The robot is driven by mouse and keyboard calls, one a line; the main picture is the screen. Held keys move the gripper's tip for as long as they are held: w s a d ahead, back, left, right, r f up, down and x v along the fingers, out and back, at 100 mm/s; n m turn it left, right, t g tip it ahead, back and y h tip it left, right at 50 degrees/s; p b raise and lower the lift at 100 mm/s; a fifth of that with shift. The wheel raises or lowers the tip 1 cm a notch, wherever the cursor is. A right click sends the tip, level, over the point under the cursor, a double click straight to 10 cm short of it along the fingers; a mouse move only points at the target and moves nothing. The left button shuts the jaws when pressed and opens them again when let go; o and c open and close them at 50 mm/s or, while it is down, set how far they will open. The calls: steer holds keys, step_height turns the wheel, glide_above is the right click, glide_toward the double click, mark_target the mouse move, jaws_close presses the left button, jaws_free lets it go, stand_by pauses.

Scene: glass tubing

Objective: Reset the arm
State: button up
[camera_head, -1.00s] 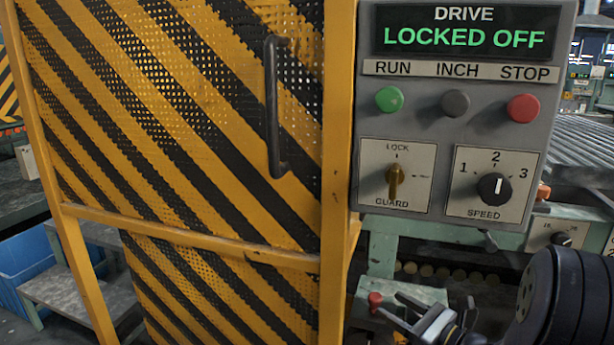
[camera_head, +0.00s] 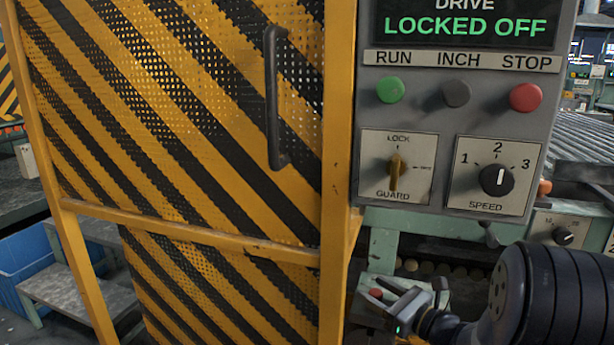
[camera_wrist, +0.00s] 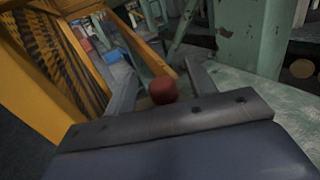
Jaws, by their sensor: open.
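My gripper (camera_head: 392,298) is at the lower right of the head view, below the control panel (camera_head: 350,225) and right of the guard's yellow post. Its two fingers are apart. In the wrist view the fingers of my gripper (camera_wrist: 162,80) spread to either side of a red knob (camera_wrist: 162,91), which shows between and beyond them. I cannot tell whether the fingers touch it. The red knob also shows in the head view (camera_head: 376,293), partly hidden by the gripper.
A yellow-and-black striped mesh guard door (camera_head: 190,130) with a dark handle (camera_head: 273,100) stands at left. The panel's display (camera_head: 466,25) reads LOCKED OFF. Green (camera_head: 390,89), grey (camera_head: 456,93) and red (camera_head: 525,97) buttons sit above a guard switch (camera_head: 396,172) and speed dial (camera_head: 496,179). Rollers (camera_head: 585,140) lie at right.

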step_height(320, 180, up, 10)
steer(key=p, duration=0.8)
steer(key=shift+w+a+f, duration=0.1)
steer(key=shift+w+f, duration=0.05)
steer(key=shift+f, duration=0.05)
